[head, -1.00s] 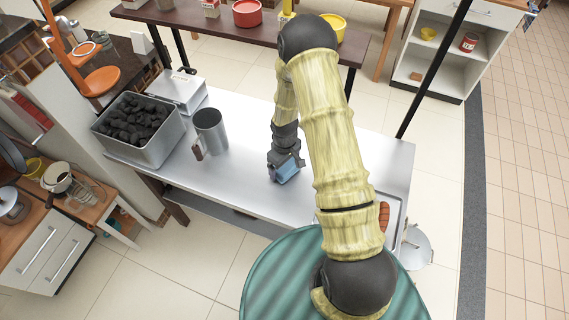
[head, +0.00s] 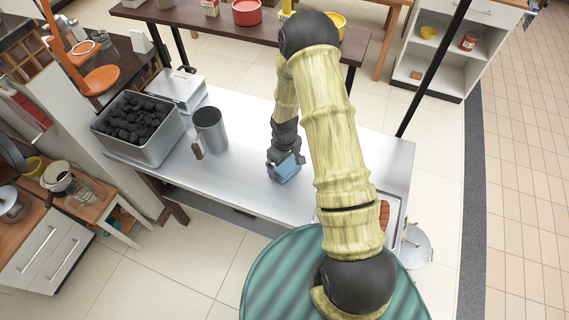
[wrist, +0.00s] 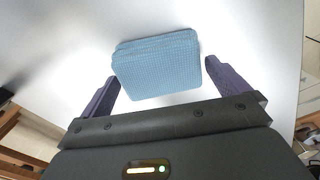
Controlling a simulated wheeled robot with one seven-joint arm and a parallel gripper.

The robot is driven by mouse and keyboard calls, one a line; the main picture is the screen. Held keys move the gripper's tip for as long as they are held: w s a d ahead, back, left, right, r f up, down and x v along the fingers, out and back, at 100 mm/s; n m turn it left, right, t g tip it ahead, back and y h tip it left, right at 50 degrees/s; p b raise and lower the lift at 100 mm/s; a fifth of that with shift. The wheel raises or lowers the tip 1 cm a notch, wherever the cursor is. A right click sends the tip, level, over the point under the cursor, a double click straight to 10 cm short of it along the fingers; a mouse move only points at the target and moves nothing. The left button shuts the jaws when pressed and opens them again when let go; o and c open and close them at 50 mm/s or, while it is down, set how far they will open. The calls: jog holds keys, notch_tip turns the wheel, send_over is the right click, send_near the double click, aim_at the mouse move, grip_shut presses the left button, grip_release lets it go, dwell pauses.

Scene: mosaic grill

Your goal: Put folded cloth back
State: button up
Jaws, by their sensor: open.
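The folded cloth (head: 286,171) is light blue and lies on the white table (head: 240,185). In the wrist view the cloth (wrist: 158,66) sits ahead of and partly between the fingers, with a gap showing on each side near the fingertips. My gripper (wrist: 160,85) is open, with its purple fingers either side of the cloth's near part. In the head view my gripper (head: 285,163) is right at the cloth and hides part of it. I cannot tell the exact height of the fingers above the table.
A grey bin of charcoal (head: 165,148) and a metal mug-like cylinder (head: 211,130) stand to the left on the table. A tray (head: 396,209) with reddish food lies at the right end, partly behind my arm. The table around the cloth is clear.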

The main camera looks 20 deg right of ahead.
aim_at(285, 163)
notch_tip(285, 163, up, 11)
jog(key=b, duration=0.1)
jog(key=shift+b, duration=0.35)
jog(key=shift+f, duration=0.1)
jog(key=s+r+m+t, duration=0.2)
jog(key=s+r+m, duration=0.4)
jog(key=s+r, duration=0.8)
jog(key=shift+s+d+t, duration=0.2)
jog(key=shift+s+t, duration=0.1)
jog(key=shift+s, duration=0.2)
jog(key=shift+r, duration=0.1)
dwell(0.5)
